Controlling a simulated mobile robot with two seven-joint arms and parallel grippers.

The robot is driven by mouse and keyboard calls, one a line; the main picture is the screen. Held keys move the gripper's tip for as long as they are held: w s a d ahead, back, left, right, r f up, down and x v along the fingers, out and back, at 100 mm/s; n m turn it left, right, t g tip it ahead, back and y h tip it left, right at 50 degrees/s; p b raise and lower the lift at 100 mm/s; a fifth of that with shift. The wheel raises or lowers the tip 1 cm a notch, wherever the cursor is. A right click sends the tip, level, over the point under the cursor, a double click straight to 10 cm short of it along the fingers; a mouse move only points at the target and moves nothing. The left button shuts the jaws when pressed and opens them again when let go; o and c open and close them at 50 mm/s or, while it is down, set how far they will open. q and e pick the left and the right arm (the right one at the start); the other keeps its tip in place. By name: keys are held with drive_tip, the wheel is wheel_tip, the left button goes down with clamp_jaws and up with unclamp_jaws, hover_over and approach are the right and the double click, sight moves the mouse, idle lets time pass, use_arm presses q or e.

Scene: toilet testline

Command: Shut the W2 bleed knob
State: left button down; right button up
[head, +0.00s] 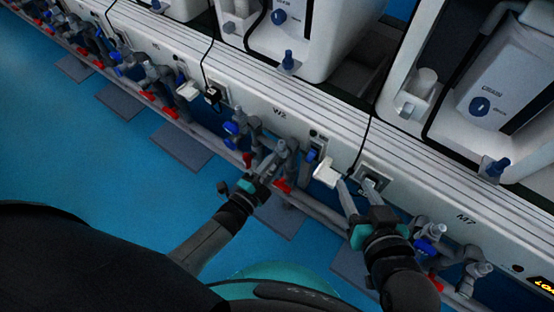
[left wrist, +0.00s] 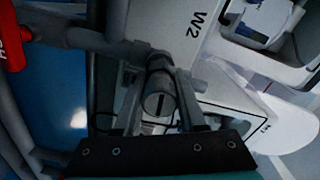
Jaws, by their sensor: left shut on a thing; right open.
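The W2 label (head: 279,111) is on the white panel in the head view and shows tilted in the left wrist view (left wrist: 197,22). Below it, my left gripper (head: 268,162) reaches the grey pipework. In the left wrist view, a round grey knob with a dark slot (left wrist: 158,104) sits between the fingers of my left gripper (left wrist: 158,118), which is shut on it. In the head view the knob is hard to tell from the grey pipes and fingers. My right gripper (head: 357,184) is open and empty in front of the panel, right of W2.
A red handle (head: 282,184) is just below my left gripper, and blue knobs (head: 231,128) are to its left. A white box (head: 326,172) and a socket (head: 372,178) are close to my right gripper. The blue floor (head: 110,170) is mostly clear, with grey mats along the line.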

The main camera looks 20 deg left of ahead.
use_arm(q)
drive_tip(key=shift+m, duration=0.6)
drive_tip(key=c, duration=0.5)
unclamp_jaws()
drive_tip(key=shift+w+r, duration=0.1)
drive_tip(key=shift+r, duration=0.05)
